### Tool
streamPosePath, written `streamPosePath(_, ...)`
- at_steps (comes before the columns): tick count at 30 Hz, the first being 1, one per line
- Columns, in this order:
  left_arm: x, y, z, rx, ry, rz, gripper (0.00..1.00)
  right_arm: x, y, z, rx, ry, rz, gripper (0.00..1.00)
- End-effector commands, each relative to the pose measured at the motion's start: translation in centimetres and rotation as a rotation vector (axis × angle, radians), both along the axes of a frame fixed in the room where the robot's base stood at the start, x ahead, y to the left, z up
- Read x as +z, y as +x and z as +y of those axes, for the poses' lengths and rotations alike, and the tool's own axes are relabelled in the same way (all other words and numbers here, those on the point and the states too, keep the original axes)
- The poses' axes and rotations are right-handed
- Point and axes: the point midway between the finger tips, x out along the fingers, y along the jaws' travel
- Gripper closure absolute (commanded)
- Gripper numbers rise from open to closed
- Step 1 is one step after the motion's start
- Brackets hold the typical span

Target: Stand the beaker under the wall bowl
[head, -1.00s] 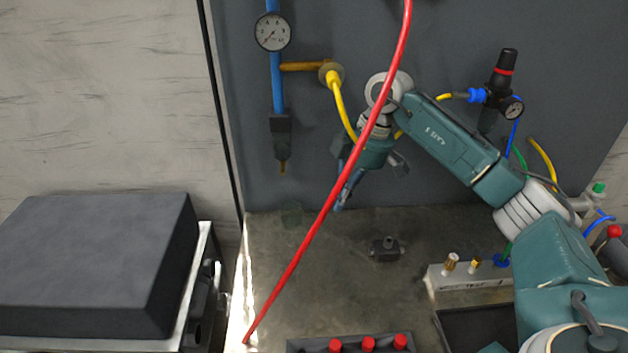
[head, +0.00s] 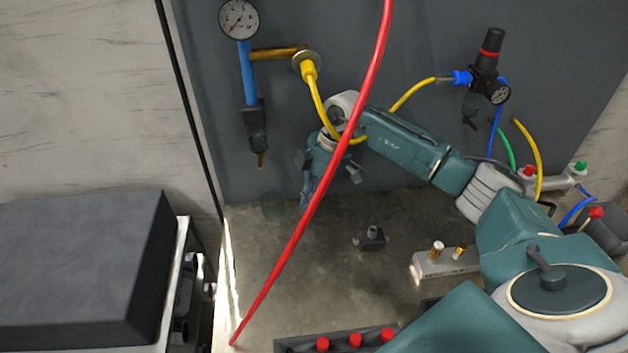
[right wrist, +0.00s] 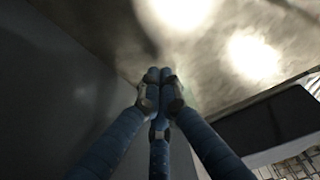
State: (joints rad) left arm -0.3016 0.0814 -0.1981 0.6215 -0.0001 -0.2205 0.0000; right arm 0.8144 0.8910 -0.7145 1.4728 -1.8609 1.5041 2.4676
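The wall bowl (head: 256,130) is a dark housing with a brass tip, hanging at the bottom of a blue pipe on the grey back panel. A faint, see-through greenish shape, likely the beaker (head: 273,206), stands near the foot of the panel, below and slightly right of the tip. It is too faint to tell its outline. My right gripper (head: 306,198) points down just right of this shape, partly behind the red hose. In the right wrist view its blue fingers (right wrist: 160,76) meet at the tips, with nothing clearly held. My left gripper is not in view.
A red hose (head: 322,190) hangs across the front of my right arm. A small dark fitting (head: 370,238), a light block with brass ports (head: 446,262) and a rack with red caps (head: 340,344) are on the bench. A dark box (head: 75,270) stands left.

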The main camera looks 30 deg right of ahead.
Motion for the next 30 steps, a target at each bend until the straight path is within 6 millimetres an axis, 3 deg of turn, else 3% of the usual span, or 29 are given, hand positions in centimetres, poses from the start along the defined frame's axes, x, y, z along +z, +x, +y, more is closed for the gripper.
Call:
streamPosePath(1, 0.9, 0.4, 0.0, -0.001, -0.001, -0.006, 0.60, 0.8, 0.7, 1.2, 0.005, 0.006, -0.005, 1.00)
streamPosePath(6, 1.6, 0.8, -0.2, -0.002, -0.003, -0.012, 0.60, 0.6, 1.7, 2.7, 0.002, 0.003, -0.003, 1.00)
streamPosePath(20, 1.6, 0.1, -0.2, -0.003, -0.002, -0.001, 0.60, 0.4, 2.0, 3.3, 0.000, 0.001, -0.003, 1.00)
streamPosePath(27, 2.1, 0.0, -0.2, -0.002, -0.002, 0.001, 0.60, 0.5, 3.2, 5.4, 0.003, 0.004, -0.003, 1.00)
streamPosePath(30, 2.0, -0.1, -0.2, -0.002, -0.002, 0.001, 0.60, 0.4, 3.3, 5.3, 0.000, 0.001, -0.003, 1.00)
